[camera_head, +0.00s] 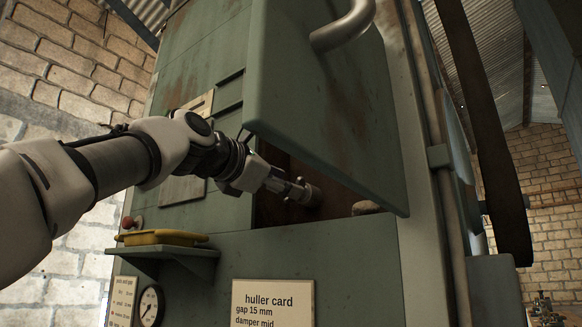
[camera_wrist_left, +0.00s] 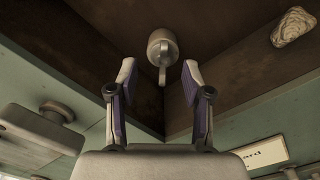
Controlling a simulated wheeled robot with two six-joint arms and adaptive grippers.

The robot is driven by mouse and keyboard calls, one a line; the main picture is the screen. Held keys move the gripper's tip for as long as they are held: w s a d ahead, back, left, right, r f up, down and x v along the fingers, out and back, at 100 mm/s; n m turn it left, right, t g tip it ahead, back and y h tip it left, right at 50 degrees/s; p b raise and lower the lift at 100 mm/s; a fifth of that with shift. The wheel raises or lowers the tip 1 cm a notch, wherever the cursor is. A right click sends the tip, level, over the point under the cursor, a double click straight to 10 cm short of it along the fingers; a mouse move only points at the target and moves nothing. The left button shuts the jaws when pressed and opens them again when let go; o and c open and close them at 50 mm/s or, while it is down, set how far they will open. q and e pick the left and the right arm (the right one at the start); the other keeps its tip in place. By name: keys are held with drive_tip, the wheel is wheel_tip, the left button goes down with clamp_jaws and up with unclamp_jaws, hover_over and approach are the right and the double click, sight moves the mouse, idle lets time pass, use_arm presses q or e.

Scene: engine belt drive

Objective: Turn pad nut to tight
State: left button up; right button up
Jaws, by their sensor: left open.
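The pad nut (camera_wrist_left: 162,46) looks like a grey rounded knob with a narrow tab, inside the dark opening of the green machine. It also shows in the head view (camera_head: 313,196), just beyond my left fingertips. My left gripper (camera_head: 296,189) reaches into the opening from the left. In the left wrist view the gripper (camera_wrist_left: 158,74) is open, with one finger on each side of the nut's tab. I see gaps between the fingers and the tab; whether the fingertips touch the nut is unclear. My right gripper is not in view.
A raised green hatch (camera_head: 325,100) hangs over the opening. A pale lump (camera_head: 367,208) sits at the opening's right end. A shelf (camera_head: 168,253) with a yellow tray (camera_head: 162,238) juts out below my left arm. A "huller card" (camera_head: 272,303) is on the front.

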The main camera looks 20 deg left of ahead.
use_arm(q)
drive_tip(key=x, duration=0.1)
drive_tip(key=p+x, duration=0.1)
drive_tip(key=x, duration=0.2)
drive_tip(key=shift+w+d+f, duration=0.1)
drive_tip(key=shift+w+f, duration=0.05)
drive_tip(key=shift+f, duration=0.2)
drive_tip(key=shift+s, duration=0.4)
drive_tip(key=shift+s+a+r, duration=0.1)
drive_tip(key=shift+s+a, duration=0.1)
drive_tip(key=shift+a, duration=0.1)
drive_tip(key=shift+c, duration=1.4)
clamp_jaws()
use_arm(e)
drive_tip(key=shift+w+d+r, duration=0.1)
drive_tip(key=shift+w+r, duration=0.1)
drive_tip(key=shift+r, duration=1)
